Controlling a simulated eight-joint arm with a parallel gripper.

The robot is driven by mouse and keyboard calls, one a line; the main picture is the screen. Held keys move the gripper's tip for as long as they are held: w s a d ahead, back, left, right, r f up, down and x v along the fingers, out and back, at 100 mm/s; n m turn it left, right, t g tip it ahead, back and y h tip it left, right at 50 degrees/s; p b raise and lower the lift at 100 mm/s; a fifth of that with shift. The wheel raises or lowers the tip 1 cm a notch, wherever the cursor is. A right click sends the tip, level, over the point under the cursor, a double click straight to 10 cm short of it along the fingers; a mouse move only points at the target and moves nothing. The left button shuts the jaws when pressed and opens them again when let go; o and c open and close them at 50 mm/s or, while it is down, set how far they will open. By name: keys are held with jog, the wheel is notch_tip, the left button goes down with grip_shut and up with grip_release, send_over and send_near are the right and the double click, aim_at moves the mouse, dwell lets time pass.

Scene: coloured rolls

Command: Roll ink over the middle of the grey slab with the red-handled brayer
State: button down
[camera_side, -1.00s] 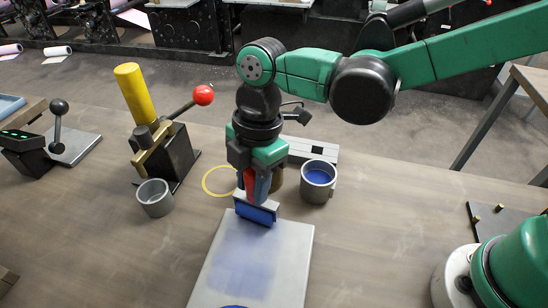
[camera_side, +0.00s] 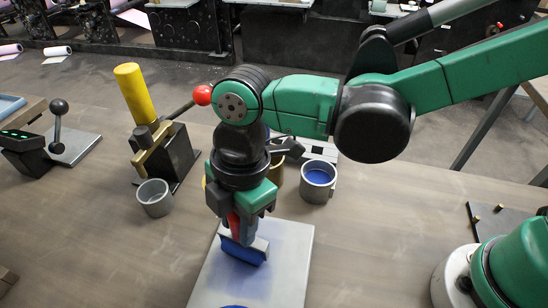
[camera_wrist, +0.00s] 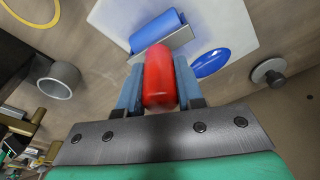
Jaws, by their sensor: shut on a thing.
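My gripper (camera_side: 240,226) is shut on the red handle (camera_side: 233,224) of the brayer, with a finger on either side of the handle (camera_wrist: 160,78) in the wrist view. The brayer's blue roller (camera_side: 244,252) is low over the middle of the grey slab (camera_side: 290,255); I cannot tell if it touches. The roller also shows in the wrist view (camera_wrist: 157,30), above part of the slab (camera_wrist: 228,28). A glossy blue ink patch (camera_wrist: 211,63) lies on the slab near the roller. Any ink directly under the roller is hidden.
A grey cup (camera_side: 154,198) and a cup of blue (camera_side: 318,180) stand behind the slab. A lever press with a yellow cylinder (camera_side: 135,92) and red knob (camera_side: 202,95) stands at back left. A black plate (camera_side: 500,230) lies at right.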

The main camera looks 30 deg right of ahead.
jog(key=shift+s+a+f, duration=0.2)
jog(key=shift+s+a, duration=1.85)
jog(key=shift+s, duration=0.25)
jog(key=shift+s+d+r, duration=0.1)
jog(key=shift+s+d, duration=1.25)
jog(key=shift+d, duration=0.2)
jog(key=shift+w+d, duration=2.05)
jog(key=shift+w, duration=0.25)
jog(key=shift+w+d, duration=2.05)
jog(key=shift+w, duration=0.2)
jog(key=shift+s+a, duration=1.55)
jog(key=shift+s, duration=0.15)
jog(key=shift+s+a, duration=1.55)
jog(key=shift+s, duration=0.15)
jog(key=shift+s+a, duration=1.05)
jog(key=shift+s, duration=0.1)
jog(key=shift+w+d, duration=3.2)
jog(key=shift+w, duration=0.25)
jog(key=shift+w+d, duration=1)
jog(key=shift+w, duration=0.1)
